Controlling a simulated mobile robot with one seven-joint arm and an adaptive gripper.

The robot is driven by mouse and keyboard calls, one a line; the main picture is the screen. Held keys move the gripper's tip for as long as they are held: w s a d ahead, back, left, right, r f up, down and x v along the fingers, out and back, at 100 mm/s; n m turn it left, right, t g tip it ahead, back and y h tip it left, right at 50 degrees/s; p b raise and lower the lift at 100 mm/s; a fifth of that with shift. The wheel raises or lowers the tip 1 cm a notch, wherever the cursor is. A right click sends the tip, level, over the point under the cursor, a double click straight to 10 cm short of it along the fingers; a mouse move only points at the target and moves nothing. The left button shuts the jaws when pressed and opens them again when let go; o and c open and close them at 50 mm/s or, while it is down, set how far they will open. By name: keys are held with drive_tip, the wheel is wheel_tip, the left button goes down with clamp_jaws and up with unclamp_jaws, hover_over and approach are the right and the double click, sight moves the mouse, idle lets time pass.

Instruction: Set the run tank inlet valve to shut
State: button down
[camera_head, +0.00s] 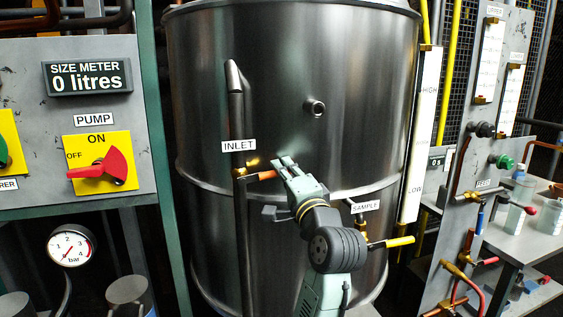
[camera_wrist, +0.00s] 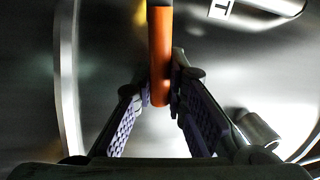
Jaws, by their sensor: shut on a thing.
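The run tank inlet valve (camera_head: 240,172) is a brass body on the vertical pipe under the INLET label (camera_head: 239,146). Its orange lever handle (camera_head: 264,176) points right, roughly level and across the pipe. It also shows in the wrist view as the orange handle (camera_wrist: 160,45), with brass at its far end. My gripper (camera_head: 283,164) comes in from the lower right. In the wrist view my gripper (camera_wrist: 165,82) has its two fingertips on either side of the handle's free end, shut on it. The head view hides the handle's end behind the fingers.
The steel tank (camera_head: 330,100) stands close behind, with a short port stub (camera_head: 315,108) up and to the right. A SAMPLE label (camera_head: 366,206) and a yellow handle (camera_head: 400,241) lie right of my arm. The pump panel (camera_head: 60,60) stands at left.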

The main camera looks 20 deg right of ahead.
drive_tip(key=shift+d+f+m+h, duration=0.1)
drive_tip(key=shift+f+m+h, duration=0.2)
drive_tip(key=shift+f+m, duration=0.6)
drive_tip(key=shift+r, duration=0.1)
drive_tip(key=c, duration=1.6)
unclamp_jaws()
drive_tip(key=s, duration=0.4)
drive_tip(key=s+f, duration=0.1)
drive_tip(key=s, duration=0.3)
drive_tip(key=s+f, duration=0.1)
drive_tip(key=s, duration=0.2)
drive_tip(key=shift+s+d+f, duration=0.1)
drive_tip(key=shift+s+d, duration=0.05)
drive_tip(key=shift+s, duration=0.25)
